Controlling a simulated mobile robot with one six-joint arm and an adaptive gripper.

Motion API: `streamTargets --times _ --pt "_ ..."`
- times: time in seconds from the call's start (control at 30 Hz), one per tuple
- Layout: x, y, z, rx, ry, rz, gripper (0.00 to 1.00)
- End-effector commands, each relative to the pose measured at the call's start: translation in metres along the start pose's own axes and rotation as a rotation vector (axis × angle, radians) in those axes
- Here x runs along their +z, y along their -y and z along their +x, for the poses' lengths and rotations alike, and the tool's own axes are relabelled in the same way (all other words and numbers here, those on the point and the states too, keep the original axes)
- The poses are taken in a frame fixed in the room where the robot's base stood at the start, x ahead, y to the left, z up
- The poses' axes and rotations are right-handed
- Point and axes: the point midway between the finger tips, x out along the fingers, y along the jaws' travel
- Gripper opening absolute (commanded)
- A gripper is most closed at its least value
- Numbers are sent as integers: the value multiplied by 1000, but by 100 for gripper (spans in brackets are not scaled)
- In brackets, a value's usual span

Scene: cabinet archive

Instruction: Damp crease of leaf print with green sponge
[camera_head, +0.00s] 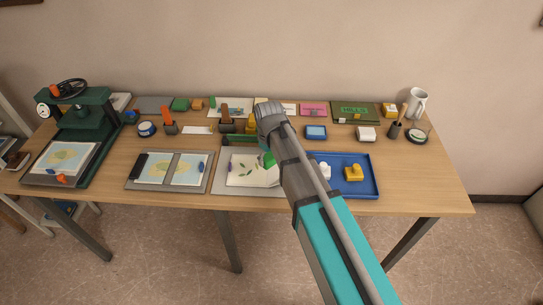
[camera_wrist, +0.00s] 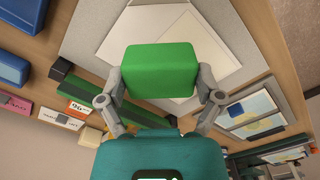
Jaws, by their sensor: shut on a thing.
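My gripper (camera_wrist: 161,84) is shut on the green sponge (camera_wrist: 158,70), with a finger on each side of it in the wrist view. A small part of the sponge (camera_head: 268,159) shows beside my arm in the camera_head view. In the wrist view the sponge hides much of the white paper (camera_wrist: 112,30). The crease is not clear.
A blue tray (camera_head: 372,190) with a yellow block (camera_head: 354,173) stands right of the print. A framed map (camera_head: 171,168) lies left, beyond it a green press (camera_head: 87,118). Cards, brushes and a white mug (camera_head: 416,103) line the back. The right front tabletop is clear.

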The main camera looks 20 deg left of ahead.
Motion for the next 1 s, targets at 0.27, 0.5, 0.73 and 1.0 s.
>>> streamTargets --times 0.27,0.5,0.73,1.0 --pt "1 -1 3 0 0 2 46" --pt "1 -1 17 0 0 3 46" --pt "1 -1 36 0 0 3 46" --pt "1 -1 54 0 0 3 46"
